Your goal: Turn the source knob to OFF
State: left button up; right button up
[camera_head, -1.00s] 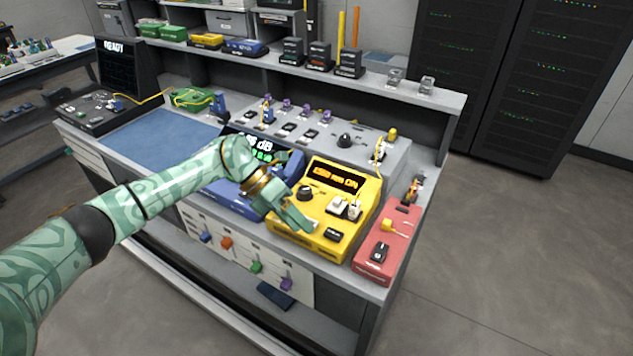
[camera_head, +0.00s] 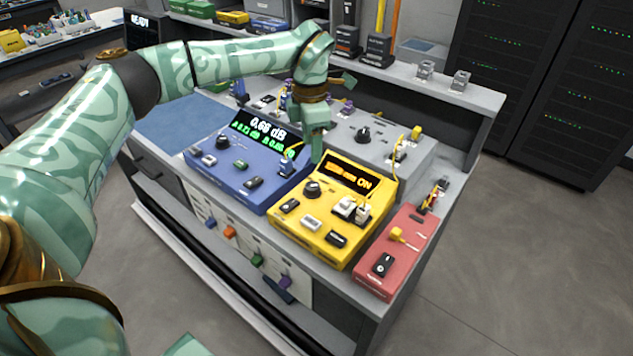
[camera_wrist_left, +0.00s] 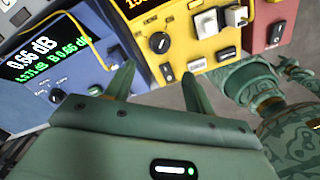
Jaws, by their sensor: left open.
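The source knob (camera_head: 312,188) is a black dial on the yellow unit (camera_head: 286,228), whose orange display ends in "ON". It also shows in the left wrist view (camera_wrist_left: 160,42), with a pale pointer mark. My left gripper (camera_head: 317,155) is above the back left of the yellow unit, pointing down. In the left wrist view its two fingers (camera_wrist_left: 158,85) are apart with nothing between them, and the knob appears beyond their tips, not touched. A green gripper-like part (camera_wrist_left: 235,82) with a gold band, seemingly my right one, shows at the right there; its jaws are unclear.
The blue meter (camera_head: 228,180) reading 0.66 dB stands left of the yellow unit. The red unit (camera_head: 398,250) stands to its right. A grey panel (camera_head: 390,135) is behind.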

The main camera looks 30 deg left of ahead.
aim_at(313, 185)
pick_arm(q)
notch_tip(313, 185, down, 11)
jog(key=b, duration=0.3)
jog(key=shift+s+d+f, duration=0.1)
jog(key=shift+d, duration=0.05)
jog(key=c, duration=1)
